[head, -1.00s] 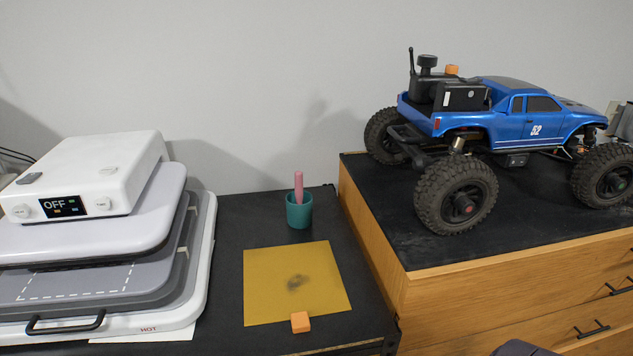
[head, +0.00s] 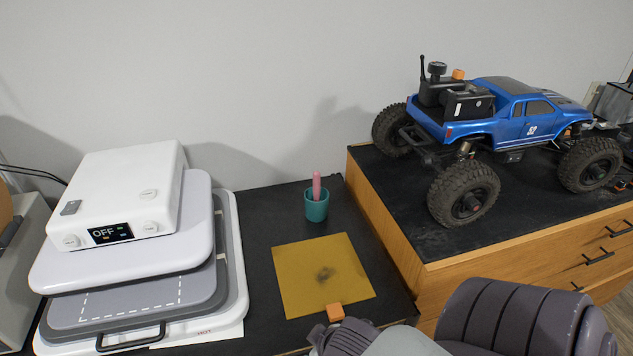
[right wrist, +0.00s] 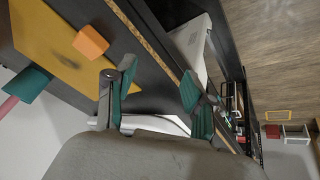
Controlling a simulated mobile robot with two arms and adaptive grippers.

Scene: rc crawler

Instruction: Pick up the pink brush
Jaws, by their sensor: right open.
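The pink brush (head: 316,184) stands upright in a teal cup (head: 316,209) near the wall, on the black table. Only its upper part shows above the rim. In the right wrist view the cup (right wrist: 30,82) lies at the left edge, with the pink brush (right wrist: 8,105) partly cut off by the frame. My right gripper (right wrist: 158,75) is open with nothing between its teal-padded fingers. In the head view my right arm comes in at the bottom, and its hand is near the table's front edge, well short of the cup. My left gripper is not in view.
A yellow mat (head: 295,290) with a dark smudge and an orange block (head: 335,312) lie in front of the cup. A white heat press (head: 130,215) stands left. A wooden cabinet (head: 390,220) bearing a blue truck (head: 500,115) rises on the right.

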